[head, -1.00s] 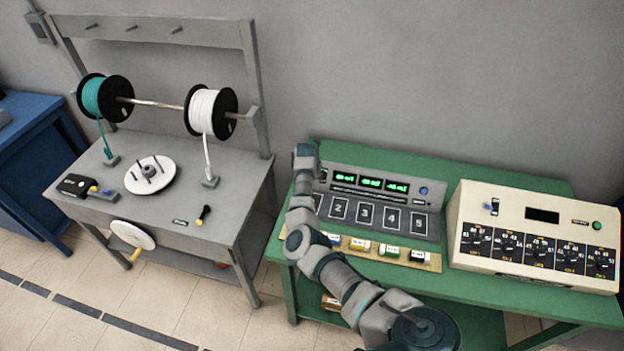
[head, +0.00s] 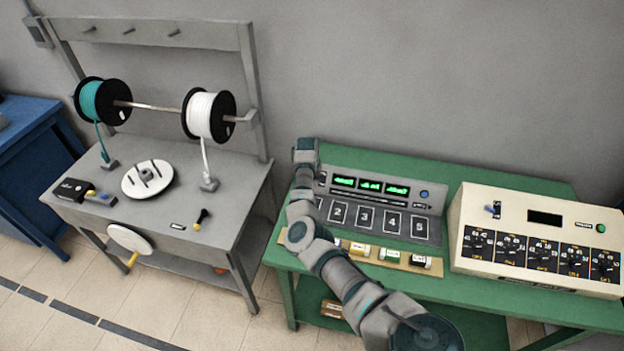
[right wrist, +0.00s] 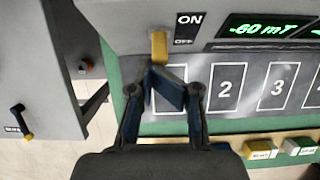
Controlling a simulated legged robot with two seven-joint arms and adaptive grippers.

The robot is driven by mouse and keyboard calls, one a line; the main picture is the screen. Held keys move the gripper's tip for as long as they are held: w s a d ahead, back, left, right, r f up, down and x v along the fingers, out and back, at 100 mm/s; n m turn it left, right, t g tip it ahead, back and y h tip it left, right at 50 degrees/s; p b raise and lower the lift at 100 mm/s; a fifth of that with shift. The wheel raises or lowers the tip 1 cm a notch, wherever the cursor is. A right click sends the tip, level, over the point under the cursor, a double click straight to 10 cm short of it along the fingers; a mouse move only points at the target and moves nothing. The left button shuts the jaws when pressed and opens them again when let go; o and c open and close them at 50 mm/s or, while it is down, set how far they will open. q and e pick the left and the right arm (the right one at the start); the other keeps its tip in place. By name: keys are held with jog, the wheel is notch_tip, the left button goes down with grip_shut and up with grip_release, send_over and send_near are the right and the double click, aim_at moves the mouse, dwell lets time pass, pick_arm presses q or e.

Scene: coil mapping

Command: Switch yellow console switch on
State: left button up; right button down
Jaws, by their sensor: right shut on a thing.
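The yellow switch (right wrist: 159,44) shows in the right wrist view, at the left end of the grey console. It stands left of the black ON/OFF label (right wrist: 188,29), about level with the word OFF. The grey console (head: 431,209) with lit green displays is in the head view, where my arm hides the switch. My right gripper (right wrist: 161,74) has its fingertips close together at the lower end of the yellow switch, shut on it. The head view shows the right arm over the console's left end, with the fingers hidden. My left gripper is out of view.
The green table (head: 545,187) carries the console, several small coloured blocks in a holder (head: 375,257) and a cream dial box (head: 515,218). A grey bench (head: 115,222) with a teal spool (head: 91,100) and a white spool (head: 201,113) stands left. A gap separates bench and table.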

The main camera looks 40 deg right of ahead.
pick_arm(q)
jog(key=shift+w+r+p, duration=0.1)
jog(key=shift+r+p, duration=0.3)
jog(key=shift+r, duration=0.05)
pick_arm(e)
jog(key=shift+w+d+r, duration=0.1)
jog(key=shift+r, duration=0.6)
